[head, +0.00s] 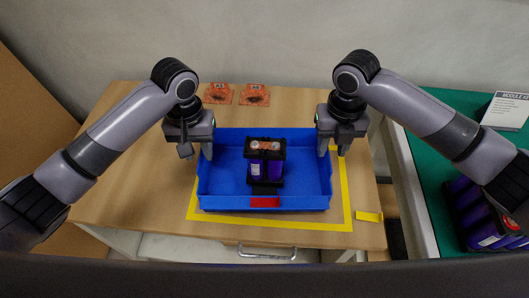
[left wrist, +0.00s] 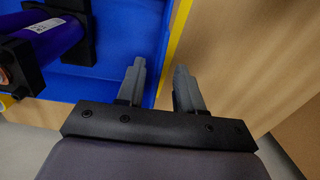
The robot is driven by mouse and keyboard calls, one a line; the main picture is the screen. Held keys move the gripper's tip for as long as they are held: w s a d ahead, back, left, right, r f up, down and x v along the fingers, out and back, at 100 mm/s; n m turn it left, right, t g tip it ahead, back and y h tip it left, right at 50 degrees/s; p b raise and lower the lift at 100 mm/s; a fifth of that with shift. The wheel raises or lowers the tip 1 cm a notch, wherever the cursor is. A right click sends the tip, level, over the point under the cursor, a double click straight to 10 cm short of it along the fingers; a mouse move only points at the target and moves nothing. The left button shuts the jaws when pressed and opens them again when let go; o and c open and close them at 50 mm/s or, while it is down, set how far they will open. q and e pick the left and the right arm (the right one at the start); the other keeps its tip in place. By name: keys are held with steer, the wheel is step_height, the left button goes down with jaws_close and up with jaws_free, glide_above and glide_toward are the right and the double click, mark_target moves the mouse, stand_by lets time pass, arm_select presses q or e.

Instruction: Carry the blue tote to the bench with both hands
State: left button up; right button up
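The blue tote (head: 222,177) sits on the wooden bench, inside a yellow tape outline (head: 345,190). A purple and black module (head: 265,165) stands in it; part of it also shows in the left wrist view (left wrist: 48,38). My left gripper (head: 197,150) is at the tote's left wall with its fingers apart. In the left wrist view my left gripper (left wrist: 160,88) has one finger over the tote side and the other over the wood, with nothing clamped. My right gripper (head: 333,148) is at the tote's right wall, fingers apart; whether they touch the wall is unclear.
Two orange marked cards (head: 236,94) lie on the bench behind the tote. A green-topped surface (head: 429,198) at the right holds more purple modules (head: 472,212) and a white sign (head: 506,110). The bench (head: 120,185) is clear left of the tote.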

mark_target(203, 160)
arm_select(q)
steer(key=shift+w, duration=0.35)
arm_select(e)
steer(key=shift+w, duration=0.35)
arm_select(q)
steer(key=shift+s, duration=0.15)
arm_select(e)
steer(key=shift+s+r, duration=0.1)
steer(key=shift+s, duration=0.05)
